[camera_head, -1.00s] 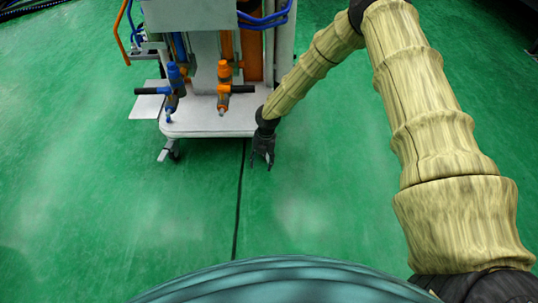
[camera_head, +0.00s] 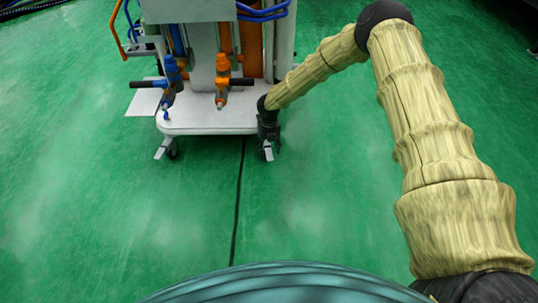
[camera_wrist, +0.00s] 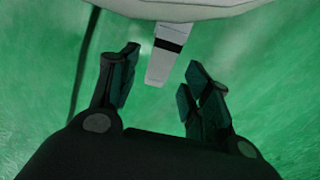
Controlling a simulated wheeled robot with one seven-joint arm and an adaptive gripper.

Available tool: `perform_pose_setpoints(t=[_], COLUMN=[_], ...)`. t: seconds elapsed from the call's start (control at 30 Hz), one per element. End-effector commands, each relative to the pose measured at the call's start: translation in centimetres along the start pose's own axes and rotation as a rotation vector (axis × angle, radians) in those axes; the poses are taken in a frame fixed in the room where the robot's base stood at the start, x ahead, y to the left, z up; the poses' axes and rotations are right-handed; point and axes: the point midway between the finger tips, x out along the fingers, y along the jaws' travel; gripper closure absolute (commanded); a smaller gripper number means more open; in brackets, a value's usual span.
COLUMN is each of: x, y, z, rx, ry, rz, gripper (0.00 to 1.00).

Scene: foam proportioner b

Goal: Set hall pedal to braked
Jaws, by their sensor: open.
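A pale caster pedal (camera_wrist: 163,55) with a black band sticks out from under the cart's base, between and just beyond my fingertips in the wrist view. In the head view this pedal (camera_head: 268,153) is at the cart's front right corner, partly hidden by my gripper. A second pedal (camera_head: 160,153) juts out at the front left caster. Nothing visible shows which one is called the hall pedal. My gripper (camera_wrist: 160,78) is open and empty, its fingers spread on either side of the pedal's line. In the head view my gripper (camera_head: 268,139) is low beside the front right corner.
The cart's white base (camera_head: 210,121) overhangs the casters. Blue (camera_head: 171,72) and orange (camera_head: 222,75) valves with black handles stand above it. A flat pale plate (camera_head: 143,103) sticks out at left. The green floor in front is clear.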

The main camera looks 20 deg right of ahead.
Motion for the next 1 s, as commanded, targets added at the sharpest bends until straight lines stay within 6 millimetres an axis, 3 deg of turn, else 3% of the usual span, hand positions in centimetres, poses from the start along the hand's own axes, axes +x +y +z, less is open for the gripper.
perform_pose_setpoints(t=[0.03,0.2,0.6,0.87,1.0], x=[1.1,2.3,2.7,2.7,2.7], y=[0.0,0.0,0.0,0.0,0.0], z=[0.0,0.0,0.0,0.0,0.0], rx=[0.001,0.001,0.001,0.001,0.001], ry=[0.001,0.0,0.0,0.0,0.0], rz=[0.0,0.0,0.0,0.0,0.0], gripper=[0.52,0.52,0.52,0.97,1.0])
